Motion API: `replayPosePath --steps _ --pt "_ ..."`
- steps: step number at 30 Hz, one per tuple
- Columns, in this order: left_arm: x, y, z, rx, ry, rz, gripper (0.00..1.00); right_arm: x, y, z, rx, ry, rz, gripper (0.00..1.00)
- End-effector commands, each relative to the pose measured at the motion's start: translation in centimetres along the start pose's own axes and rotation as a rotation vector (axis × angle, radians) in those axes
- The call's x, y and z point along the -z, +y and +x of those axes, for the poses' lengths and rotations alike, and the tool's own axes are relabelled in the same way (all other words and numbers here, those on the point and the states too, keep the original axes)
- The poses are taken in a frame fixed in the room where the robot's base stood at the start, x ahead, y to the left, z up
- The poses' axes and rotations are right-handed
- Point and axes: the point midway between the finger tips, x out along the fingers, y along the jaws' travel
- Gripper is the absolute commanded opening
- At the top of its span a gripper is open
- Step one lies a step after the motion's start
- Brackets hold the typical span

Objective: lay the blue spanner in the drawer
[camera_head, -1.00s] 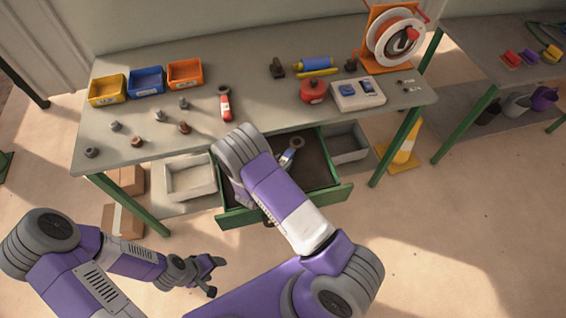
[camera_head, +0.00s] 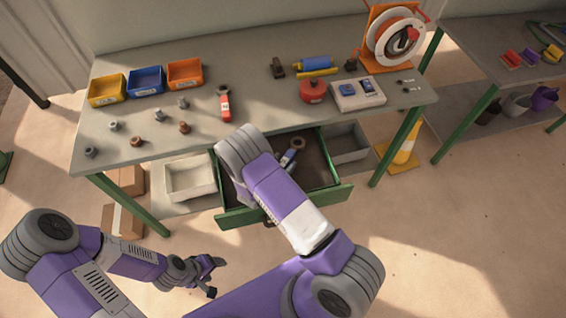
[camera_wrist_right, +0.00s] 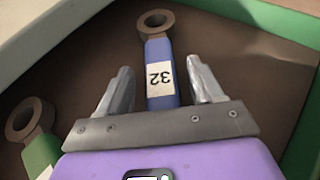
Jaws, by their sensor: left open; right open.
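The blue spanner (camera_head: 289,157), with a brown ring end and a white label reading 32, lies in the open green-fronted drawer (camera_head: 318,201) under the bench. In the right wrist view the blue spanner (camera_wrist_right: 161,98) lies on the brown drawer floor (camera_wrist_right: 225,62). My right gripper (camera_wrist_right: 158,85) is open, one finger on each side of its handle with gaps showing. The spanner's lower end is hidden behind the gripper body. My left gripper (camera_head: 212,275) is open and empty, in front of the bench at lower left.
A green spanner (camera_wrist_right: 38,150) lies in the drawer left of the blue one. A red-handled tool (camera_head: 225,104), coloured bins (camera_head: 146,82) and several bolts lie on the bench top (camera_head: 230,65). Grey bins (camera_head: 190,178) stand on either side of the drawer.

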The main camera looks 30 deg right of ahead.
Motion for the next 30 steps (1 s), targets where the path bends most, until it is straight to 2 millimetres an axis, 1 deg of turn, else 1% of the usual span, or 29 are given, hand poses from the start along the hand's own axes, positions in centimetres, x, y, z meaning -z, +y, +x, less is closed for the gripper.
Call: replayPosePath --steps 2,5,12,15,18,21,24,30 --pt "0.0 0.1 -0.3 0.0 0.0 0.0 0.64 -0.2 0.1 -0.6 -0.002 0.001 0.0 0.66" --pt "0.0 0.1 -0.4 0.0 0.0 0.0 0.64 -0.2 0.1 -2.3 -0.004 0.0 0.0 0.66" --pt "0.0 0.3 -0.7 0.0 0.0 0.0 0.64 -0.2 0.2 -7.7 -0.005 0.0 0.0 0.66" --pt "0.0 0.3 -0.8 0.0 0.0 0.0 0.64 -0.2 0.1 -9.5 -0.004 0.0 -0.001 0.66" --pt "0.0 0.3 -0.9 0.0 0.0 0.0 0.64 -0.2 0.1 -10.9 -0.004 0.0 0.001 0.66" --pt "0.0 0.3 -0.9 0.0 0.0 0.0 0.64 -0.2 0.0 -11.7 -0.001 -0.001 0.0 0.66" --pt "0.0 0.3 -0.9 0.0 0.0 0.0 0.64 -0.2 0.0 -12.1 0.0 -0.001 0.0 0.66" --pt "0.0 0.3 -0.9 0.0 0.0 0.0 0.64 -0.1 0.0 -12.1 0.0 0.0 0.0 0.66"
